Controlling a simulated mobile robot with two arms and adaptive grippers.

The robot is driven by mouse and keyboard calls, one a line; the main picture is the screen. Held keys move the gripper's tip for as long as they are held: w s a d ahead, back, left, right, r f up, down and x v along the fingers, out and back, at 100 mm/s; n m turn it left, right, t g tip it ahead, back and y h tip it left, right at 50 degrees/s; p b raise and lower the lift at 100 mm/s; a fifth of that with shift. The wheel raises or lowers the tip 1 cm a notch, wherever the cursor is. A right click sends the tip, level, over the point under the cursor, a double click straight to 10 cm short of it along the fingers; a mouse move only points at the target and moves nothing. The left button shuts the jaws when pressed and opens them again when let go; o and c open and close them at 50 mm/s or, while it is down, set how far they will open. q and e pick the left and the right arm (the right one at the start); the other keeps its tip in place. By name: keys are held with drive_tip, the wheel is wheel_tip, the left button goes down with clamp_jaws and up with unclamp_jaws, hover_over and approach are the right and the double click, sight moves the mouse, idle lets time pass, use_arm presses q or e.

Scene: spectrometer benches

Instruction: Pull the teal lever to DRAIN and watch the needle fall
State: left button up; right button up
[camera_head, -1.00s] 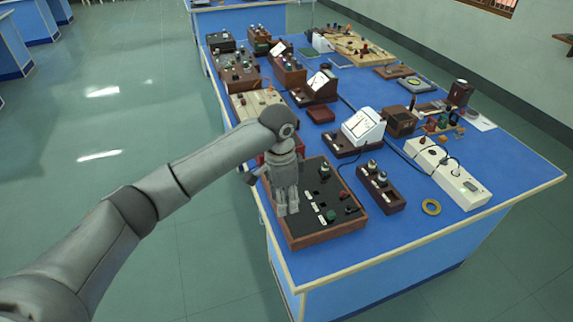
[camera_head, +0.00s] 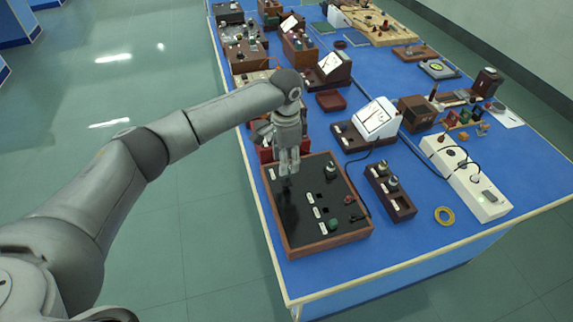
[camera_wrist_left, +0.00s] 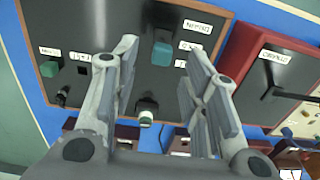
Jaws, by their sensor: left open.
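A wood-framed box with a black panel (camera_head: 300,222) stands at the near left of the bench. My left gripper (camera_head: 288,174) is open above its far left part, pointing down. In the wrist view, a teal block with a dark handle (camera_wrist_left: 163,52), seemingly the lever, lies on the panel (camera_wrist_left: 105,20) beyond my open fingers (camera_wrist_left: 155,85), near small white labels. No contact is seen; in the head view my gripper mostly hides it. No needle is readable. My right gripper is not in view.
A black knob with a pale green top (camera_wrist_left: 147,112) stands on the panel close to my fingers. A red box (camera_wrist_left: 285,65) adjoins it. A white-faced meter (camera_head: 375,118), a two-knob box (camera_head: 390,190) and a yellow ring (camera_head: 445,216) are to the right.

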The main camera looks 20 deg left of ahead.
sight(286, 177)
use_arm(q)
drive_tip(key=f, duration=0.3)
drive_tip(key=shift+w, duration=0.2)
drive_tip(key=shift+f+p, duration=0.3)
drive_tip(key=shift+f, duration=0.4)
drive_tip(key=shift+c, duration=2.9)
clamp_jaws()
drive_tip(key=shift+s+a+r+h+p, duration=0.1)
drive_tip(key=shift+s+a+h+p, duration=0.2)
drive_tip(key=shift+p, duration=0.25)
drive_tip(key=shift+s+a+t+h+p, duration=0.3)
drive_tip(key=shift+a+t+h+p, duration=0.2)
drive_tip(key=shift+t+h+p, duration=0.25)
drive_tip(key=shift+s+a+f+t+h, duration=0.15)
drive_tip(key=shift+a+f+t+h, duration=0.2)
drive_tip(key=shift+h, duration=0.2)
drive_tip(key=shift+s+a+f+t+h+b, duration=0.2)
drive_tip(key=shift+a+t+h+b, duration=0.15)
drive_tip(key=shift+t+h, duration=0.25)
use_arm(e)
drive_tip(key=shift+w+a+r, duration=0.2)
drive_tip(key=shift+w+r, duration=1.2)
